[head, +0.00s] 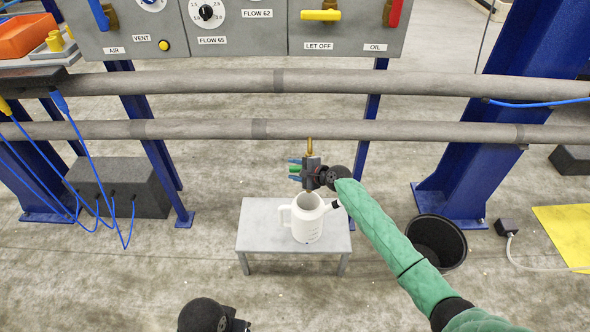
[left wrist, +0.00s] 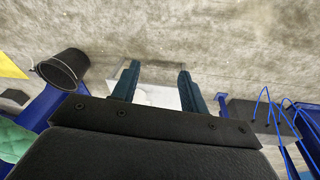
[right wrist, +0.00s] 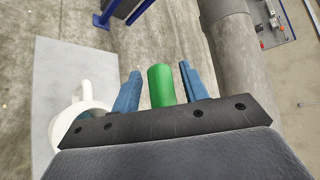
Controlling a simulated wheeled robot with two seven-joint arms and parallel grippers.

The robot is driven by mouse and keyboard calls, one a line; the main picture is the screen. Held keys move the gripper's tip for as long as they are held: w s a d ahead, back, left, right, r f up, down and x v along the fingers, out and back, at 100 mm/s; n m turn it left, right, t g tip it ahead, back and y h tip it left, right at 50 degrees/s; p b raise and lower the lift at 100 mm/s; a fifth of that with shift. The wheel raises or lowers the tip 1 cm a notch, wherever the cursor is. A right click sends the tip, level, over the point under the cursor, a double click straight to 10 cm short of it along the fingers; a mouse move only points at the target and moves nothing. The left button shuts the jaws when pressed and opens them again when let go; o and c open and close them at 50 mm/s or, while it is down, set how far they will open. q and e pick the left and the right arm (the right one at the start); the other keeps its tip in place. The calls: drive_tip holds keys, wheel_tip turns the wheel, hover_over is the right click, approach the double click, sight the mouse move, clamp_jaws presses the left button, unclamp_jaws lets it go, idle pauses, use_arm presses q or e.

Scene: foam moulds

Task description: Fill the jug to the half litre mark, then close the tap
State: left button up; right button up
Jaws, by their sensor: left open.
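The white jug (head: 307,222) stands upright on a small grey table (head: 258,240), its handle to the left. The level inside and any half litre mark cannot be made out. A brass tap piece (head: 310,146) hangs from the lower pipe above the jug. My right gripper (head: 294,170) hides the rest of the tap. In the right wrist view a green handle (right wrist: 161,88) stands between its open fingers, with narrow gaps on both sides. The jug's rim shows there at the lower left. My left gripper (left wrist: 159,67) is open and empty, facing down toward the table.
Two grey pipes (head: 200,130) cross behind the table. A black bucket (head: 462,247) stands to the table's right. A grey block (head: 118,190) with blue cables is at the left. The panel (head: 240,35) hangs above. The floor around the table's front is clear.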

sight(299, 170)
drive_tip(key=b+v, duration=0.1)
drive_tip(key=v, duration=0.5)
drive_tip(key=shift+s+d, duration=0.2)
use_arm(q)
drive_tip(key=shift+w+d+f, duration=0.3)
drive_tip(key=shift+d+f, duration=0.3)
drive_tip(key=shift+f, duration=0.3)
use_arm(e)
drive_tip(key=shift+s+d+r, duration=0.35)
drive_tip(key=shift+d, duration=0.1)
